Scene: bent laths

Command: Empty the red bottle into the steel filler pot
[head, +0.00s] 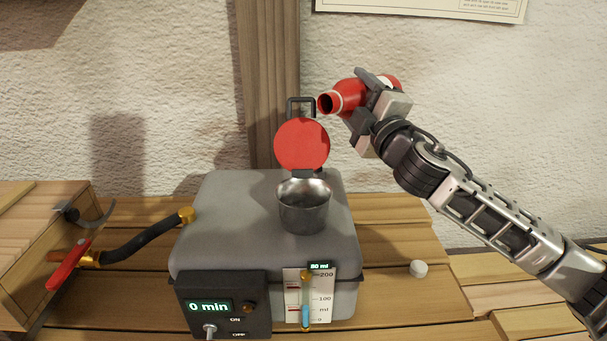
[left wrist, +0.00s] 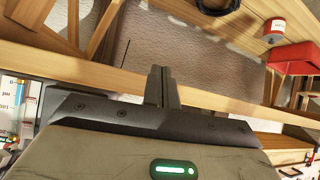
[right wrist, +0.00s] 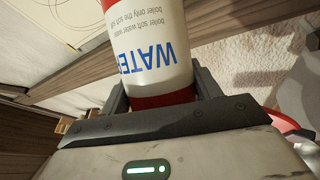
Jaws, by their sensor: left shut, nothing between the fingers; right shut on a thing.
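The red bottle (head: 348,97) is in my right gripper (head: 374,94), which is shut on it. The bottle lies nearly on its side, its open dark mouth pointing left and slightly down. It is above and to the right of the steel filler pot (head: 304,212), apart from it. No stream shows at the mouth. The pot stands open on the grey boiler, with its round red lid (head: 302,144) raised behind it. The right wrist view shows the bottle's white label (right wrist: 150,55) reading WATER. My left gripper (left wrist: 161,75) is shut and empty in the left wrist view.
The grey boiler (head: 230,220) carries a gauge (head: 308,295) reading 80 ml and a switch box (head: 222,310) showing 0 min. A black hose with a red-handled valve (head: 70,266) is at left. A small white cap (head: 418,268) lies on the bench at right.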

